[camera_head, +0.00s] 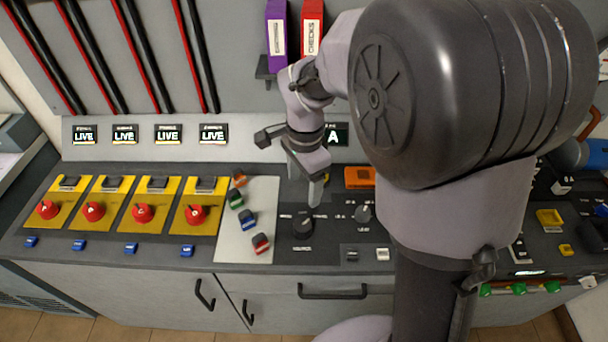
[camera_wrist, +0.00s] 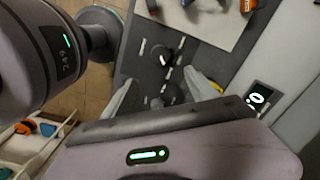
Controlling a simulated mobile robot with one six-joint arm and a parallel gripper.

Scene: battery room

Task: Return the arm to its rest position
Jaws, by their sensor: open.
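My gripper (camera_head: 316,188) hangs from my bent arm over the dark panel in the middle of the console in the head view. In the wrist view its two fingers (camera_wrist: 163,88) stand apart with nothing held between them. A black rotary knob (camera_head: 303,226) sits just below the fingertips in the head view, and a second knob (camera_head: 363,213) is to its right. In the wrist view a black knob (camera_wrist: 172,92) shows between the fingers; whether they touch it I cannot tell. My large arm links hide much of the console's right half.
Several red knobs on yellow plates (camera_head: 143,211) line the left, under LIVE displays (camera_head: 168,134). A pale mat (camera_head: 233,243) holds small coloured pieces. A display reading A (camera_head: 337,134) is behind the gripper. Purple (camera_head: 277,30) and red (camera_head: 312,28) binders stand on a back shelf.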

